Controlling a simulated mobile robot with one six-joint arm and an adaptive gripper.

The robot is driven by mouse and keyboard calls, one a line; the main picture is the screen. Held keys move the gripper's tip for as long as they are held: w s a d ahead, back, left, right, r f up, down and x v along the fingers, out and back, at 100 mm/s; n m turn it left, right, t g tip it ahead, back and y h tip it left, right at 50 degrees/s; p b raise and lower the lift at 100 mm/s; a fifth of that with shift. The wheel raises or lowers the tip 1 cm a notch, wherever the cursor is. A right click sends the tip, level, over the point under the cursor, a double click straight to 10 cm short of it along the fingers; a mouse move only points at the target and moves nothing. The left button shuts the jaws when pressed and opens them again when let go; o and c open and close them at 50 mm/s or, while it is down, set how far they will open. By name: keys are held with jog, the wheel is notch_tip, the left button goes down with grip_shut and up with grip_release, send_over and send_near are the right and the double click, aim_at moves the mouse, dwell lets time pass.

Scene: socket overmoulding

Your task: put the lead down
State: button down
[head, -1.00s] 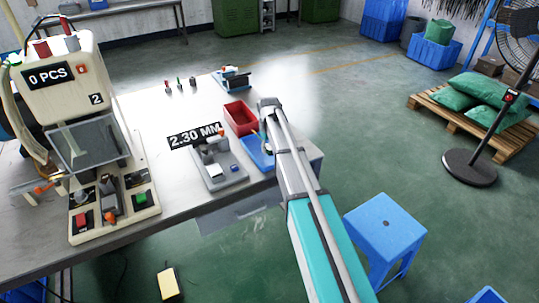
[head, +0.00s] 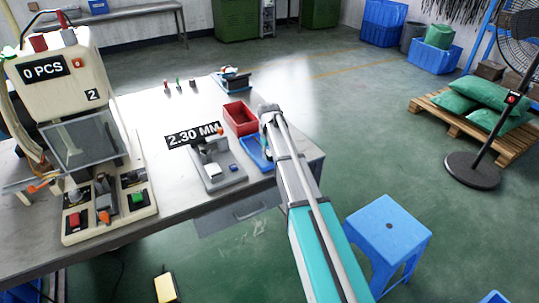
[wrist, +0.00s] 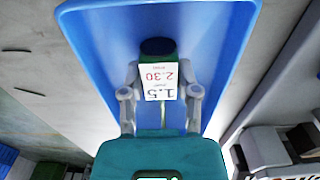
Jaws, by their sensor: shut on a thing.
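In the wrist view my gripper (wrist: 161,76) is shut, its two grey fingers on either side of a dark and green thing with a white tag (wrist: 161,84), which I take for the lead. A blue tray (wrist: 95,25) lies behind the held thing in that view; I cannot tell if the two touch. In the head view the blue tray (head: 249,151) is on the table's right side, partly behind my arm. My gripper and the lead are mostly hidden there.
A red bin (head: 239,118) stands just beyond the tray. A grey gauge (head: 218,170) marked 2.30 MM is left of it. The moulding machine (head: 75,70) reads 0 PCS at the table's left. A blue stool (head: 388,228) stands on the floor at the right.

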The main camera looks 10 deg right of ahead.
jog(key=shift+f, duration=0.2)
jog(key=shift+c, duration=1.7)
grip_release()
jog(key=shift+r, duration=0.25)
notch_tip(320, 180, up, 12)
jog(key=p, duration=1.2)
jog(key=s+m, duration=0.3)
jog(key=s, duration=2.6)
jog(key=shift+m, duration=0.3)
